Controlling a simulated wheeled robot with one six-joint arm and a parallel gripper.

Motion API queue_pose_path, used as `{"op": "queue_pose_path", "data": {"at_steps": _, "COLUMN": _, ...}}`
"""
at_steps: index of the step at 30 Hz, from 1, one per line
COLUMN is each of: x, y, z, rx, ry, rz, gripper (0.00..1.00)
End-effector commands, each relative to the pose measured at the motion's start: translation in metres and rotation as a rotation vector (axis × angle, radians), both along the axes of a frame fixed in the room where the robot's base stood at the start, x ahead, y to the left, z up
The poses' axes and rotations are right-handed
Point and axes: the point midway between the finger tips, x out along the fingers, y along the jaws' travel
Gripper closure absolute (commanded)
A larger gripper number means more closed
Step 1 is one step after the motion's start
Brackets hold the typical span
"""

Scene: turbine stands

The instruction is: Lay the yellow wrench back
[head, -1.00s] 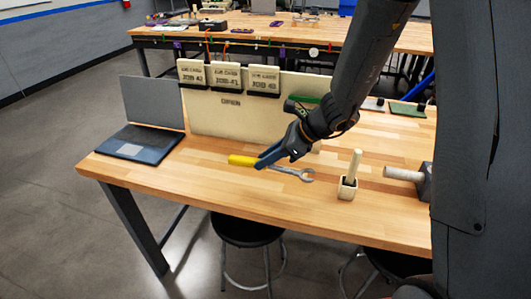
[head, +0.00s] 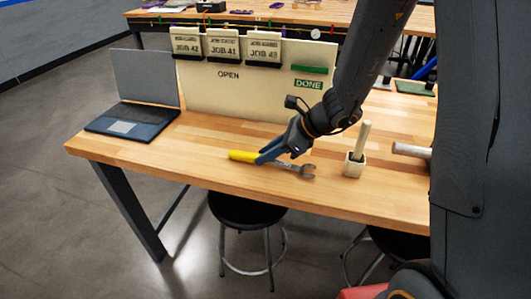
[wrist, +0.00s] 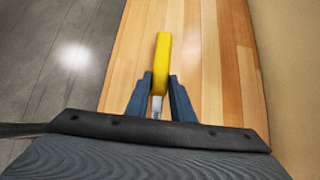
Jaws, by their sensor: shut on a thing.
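The yellow wrench (head: 243,156) has a yellow handle and a grey metal open-end head. In the head view it is at or just above the wooden bench top (head: 200,150), handle to the left and head to the right. My gripper (head: 262,158) is shut on it near the handle's inner end. In the wrist view the yellow handle (wrist: 163,60) points away between my two blue fingers (wrist: 160,88), over the bench. Whether the wrench touches the wood I cannot tell.
A laptop (head: 133,120) stands at the left end. A board with job cards (head: 228,95) and a green DONE label stands along the back. A small wooden block holder (head: 355,165) with an upright handle and a mallet (head: 412,150) are to the right. Stools (head: 247,209) stand in front.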

Motion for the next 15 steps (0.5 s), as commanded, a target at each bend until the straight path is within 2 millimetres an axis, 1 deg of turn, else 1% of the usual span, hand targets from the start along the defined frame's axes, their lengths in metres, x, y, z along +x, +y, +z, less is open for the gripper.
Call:
{"op": "queue_pose_path", "data": {"at_steps": 5, "x": 0.0002, "y": 0.0002, "z": 0.0004, "rx": 0.001, "ry": 0.000, "rz": 0.000, "gripper": 1.00}}
{"op": "queue_pose_path", "data": {"at_steps": 15, "x": 0.0004, "y": 0.0003, "z": -0.0053, "rx": 0.001, "ry": 0.000, "rz": 0.000, "gripper": 1.00}}
